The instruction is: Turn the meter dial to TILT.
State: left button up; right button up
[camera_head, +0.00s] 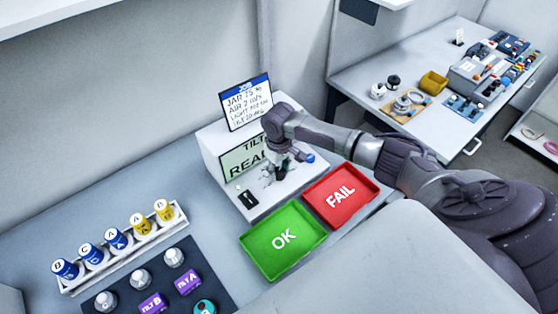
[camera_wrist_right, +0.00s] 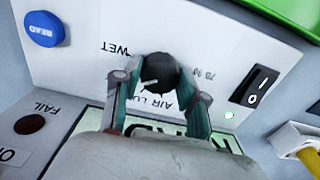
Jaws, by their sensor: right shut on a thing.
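The meter (camera_head: 212,152) is a white box with a sloped front panel; its screen (camera_head: 240,158) shows "TILT" above a partly hidden "REA…". My right gripper (camera_head: 273,172) reaches down to the panel. In the right wrist view the gripper (camera_wrist_right: 157,84) is shut on the round black dial (camera_wrist_right: 158,70), one finger on each side. A pale mark shows on the dial. Printed labels around it, upside down there, include "WET", "AIR" and "LU…"; the fingers cover others, and I cannot read TILT on the panel. My left gripper is not in view.
A blue READ button (camera_wrist_right: 43,28) and a black rocker switch (camera_wrist_right: 254,86) flank the dial. A green OK tray (camera_head: 283,241) and a red FAIL tray (camera_head: 341,195) stand in front. A rack of jars (camera_head: 122,250) is at the left. A job card (camera_head: 246,102) stands behind.

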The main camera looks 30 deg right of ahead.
aim_at(279, 171)
jog(key=shift+w+m, duration=0.1)
jog(key=shift+m, duration=0.2)
jog(key=o, duration=1.1)
jog(key=shift+o, duration=0.2)
jog(key=shift+r, duration=0.1)
notch_tip(279, 171, up, 12)
